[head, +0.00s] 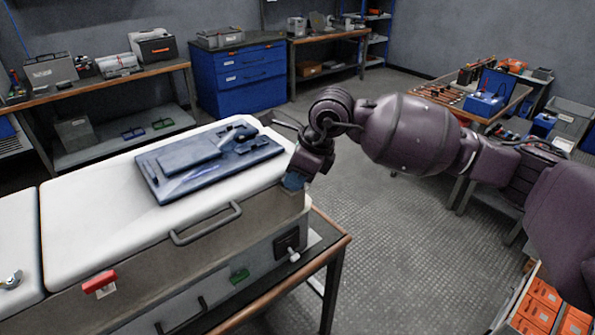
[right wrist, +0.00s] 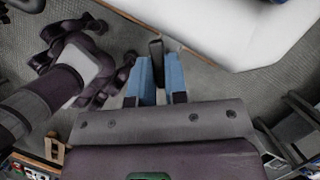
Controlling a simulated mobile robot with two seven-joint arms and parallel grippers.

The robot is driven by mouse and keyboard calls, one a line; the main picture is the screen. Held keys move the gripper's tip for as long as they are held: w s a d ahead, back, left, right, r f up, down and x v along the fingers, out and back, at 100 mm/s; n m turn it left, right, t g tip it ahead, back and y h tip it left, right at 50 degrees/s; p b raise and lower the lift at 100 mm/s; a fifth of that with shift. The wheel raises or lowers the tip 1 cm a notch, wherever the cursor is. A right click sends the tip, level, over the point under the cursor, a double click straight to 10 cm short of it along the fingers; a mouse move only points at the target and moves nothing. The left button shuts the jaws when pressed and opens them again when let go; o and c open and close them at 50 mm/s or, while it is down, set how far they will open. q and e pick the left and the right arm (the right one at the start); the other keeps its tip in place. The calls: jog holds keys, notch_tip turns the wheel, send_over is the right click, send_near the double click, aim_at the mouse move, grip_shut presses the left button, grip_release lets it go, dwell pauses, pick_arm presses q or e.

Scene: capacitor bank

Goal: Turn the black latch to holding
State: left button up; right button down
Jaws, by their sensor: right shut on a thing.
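The grey case with a white top (head: 90,200) stands on the bench at the left of the head view. My right gripper (head: 293,181) is at the case's right front corner, blue fingertips down. In the right wrist view its two blue fingers (right wrist: 159,75) are shut on the dark upright black latch (right wrist: 156,48), beside the white top (right wrist: 225,25). The latch is hidden by the gripper in the head view, and its exact angle is hard to tell. My left gripper is not seen in the head view.
A blue-grey plate with tools (head: 160,185) lies on the white top. A metal handle (head: 205,224), red latch (head: 99,282) and green piece (head: 240,275) are on the front side. Open floor (head: 390,240) lies to the right.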

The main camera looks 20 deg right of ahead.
jog(key=shift+r+m, duration=0.25)
jog(key=shift+m, duration=0.25)
jog(key=m+t+h+p, duration=0.1)
jog(key=m, duration=0.1)
jog(key=shift+s+a+m, duration=0.1)
jog(key=shift+m, duration=0.2)
jog(key=shift+f+m+p, duration=0.1)
jog(key=shift+m+p, duration=0.3)
jog(key=shift+m, duration=0.3)
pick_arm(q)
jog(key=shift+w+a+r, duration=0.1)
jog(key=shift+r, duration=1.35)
pick_arm(e)
jog(key=shift+a+m+t+h, duration=0.1)
jog(key=shift+m+t+h, duration=0.3)
jog(key=shift+m, duration=0.5)
jog(key=shift+f, duration=0.1)
jog(key=c, duration=1.4)
grip_release()
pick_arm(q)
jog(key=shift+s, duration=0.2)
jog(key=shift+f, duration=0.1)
